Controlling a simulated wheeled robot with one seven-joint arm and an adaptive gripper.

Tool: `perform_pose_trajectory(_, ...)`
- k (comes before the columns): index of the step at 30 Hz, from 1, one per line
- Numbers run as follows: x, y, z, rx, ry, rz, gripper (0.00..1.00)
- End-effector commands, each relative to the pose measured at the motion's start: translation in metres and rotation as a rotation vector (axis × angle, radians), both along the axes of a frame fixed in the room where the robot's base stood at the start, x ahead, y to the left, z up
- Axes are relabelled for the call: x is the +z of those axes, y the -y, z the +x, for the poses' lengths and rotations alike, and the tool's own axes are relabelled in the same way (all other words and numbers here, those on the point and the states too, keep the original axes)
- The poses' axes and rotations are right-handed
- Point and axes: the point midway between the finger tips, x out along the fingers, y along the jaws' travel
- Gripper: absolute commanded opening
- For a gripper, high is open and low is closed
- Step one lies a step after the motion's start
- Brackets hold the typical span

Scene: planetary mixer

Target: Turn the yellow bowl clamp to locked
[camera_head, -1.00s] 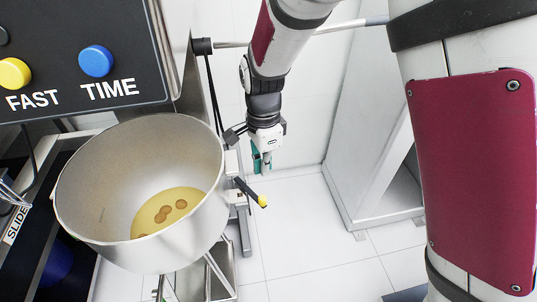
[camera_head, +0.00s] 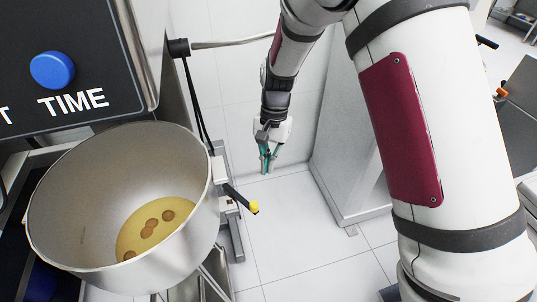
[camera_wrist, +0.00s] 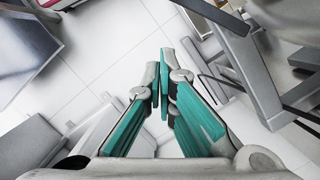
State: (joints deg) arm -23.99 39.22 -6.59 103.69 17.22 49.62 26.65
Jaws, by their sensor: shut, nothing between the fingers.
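The bowl clamp is a black lever with a yellow tip (camera_head: 254,207), sticking out from the right side of the steel bowl (camera_head: 207,215) and sloping down to the right in the head view. My gripper (camera_head: 266,172) hangs above the yellow tip in the picture and slightly to its right, fingers pointing down, apart from the lever. Its teal fingers also show in the wrist view (camera_wrist: 164,82), drawn together with nothing held. I cannot make out the yellow tip in the wrist view.
The bowl holds yellow batter with several brown discs. A dark control panel (camera_head: 75,60) with a blue TIME knob (camera_head: 53,70) is at the upper left. A pale cabinet (camera_head: 345,140) stands right of my gripper. White floor tiles (camera_head: 300,230) are clear between them.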

Motion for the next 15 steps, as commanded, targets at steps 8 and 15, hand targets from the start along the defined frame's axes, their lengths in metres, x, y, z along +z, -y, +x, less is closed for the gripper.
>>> perform_pose_trajectory(8, -0.047, -0.007, -0.017, 0.002, -0.002, -0.001, 0.00)
perform_pose_trajectory(15, -0.045, -0.016, -0.043, 0.000, -0.001, -0.001, 0.00)
